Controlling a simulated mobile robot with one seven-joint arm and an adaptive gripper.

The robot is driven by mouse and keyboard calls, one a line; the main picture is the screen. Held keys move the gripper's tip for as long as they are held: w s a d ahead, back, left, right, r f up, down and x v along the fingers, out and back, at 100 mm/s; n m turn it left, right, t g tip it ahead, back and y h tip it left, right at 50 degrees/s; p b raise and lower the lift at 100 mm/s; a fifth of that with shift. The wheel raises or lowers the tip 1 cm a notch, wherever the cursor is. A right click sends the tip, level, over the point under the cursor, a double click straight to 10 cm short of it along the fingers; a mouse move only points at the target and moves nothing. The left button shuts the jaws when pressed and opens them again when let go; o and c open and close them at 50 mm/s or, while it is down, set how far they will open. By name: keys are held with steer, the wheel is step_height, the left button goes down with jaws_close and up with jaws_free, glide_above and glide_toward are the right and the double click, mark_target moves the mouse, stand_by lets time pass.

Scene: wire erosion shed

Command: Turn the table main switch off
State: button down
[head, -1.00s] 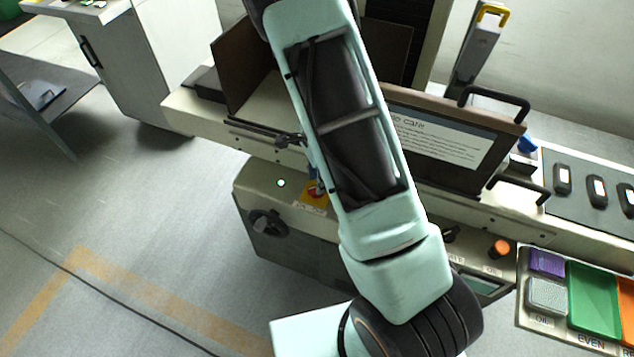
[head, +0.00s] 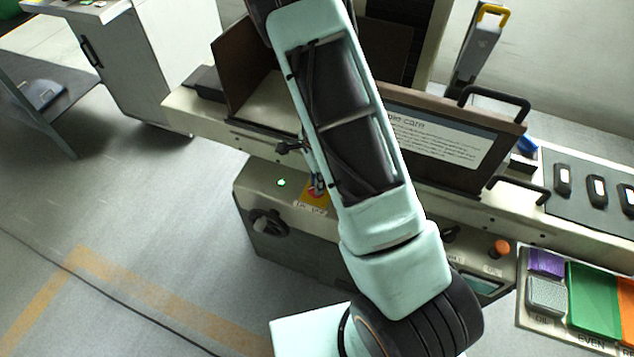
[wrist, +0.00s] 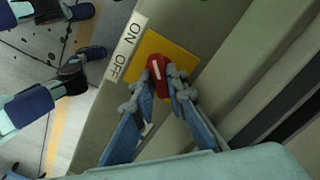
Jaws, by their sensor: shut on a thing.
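The table main switch is a red knob (wrist: 157,75) with a pale line on it, on a yellow plate (wrist: 182,55). A white label (wrist: 126,47) reading ON and OFF sits beside the plate in the wrist view. My gripper (wrist: 163,83) is shut on the red knob, one blue-grey finger on each side. In the head view the yellow plate (head: 313,197) is on the front of the machine's grey box, partly hidden by my arm and gripper. I cannot tell for sure which label word the knob points to.
A green lamp (head: 281,182) glows left of the switch, above a black rotary knob (head: 265,223). An orange button (head: 501,247) is farther right on the box. A brown board with a text sheet (head: 440,142) stands above. Free floor lies to the left.

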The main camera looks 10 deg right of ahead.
steer(key=shift+n, duration=0.3)
steer(key=n+b, duration=0.3)
steer(key=n, duration=0.1)
steer(key=shift+f, duration=0.1)
steer(key=n+b, duration=0.4)
steer(key=n, duration=0.2)
steer(key=shift+n, duration=0.4)
steer(key=n+b, duration=0.1)
steer(key=n, duration=0.2)
steer(key=shift+n+b, duration=0.75)
steer(key=shift+n, duration=0.95)
steer(key=c, duration=1.9)
jaws_free()
steer(key=shift+c, duration=0.2)
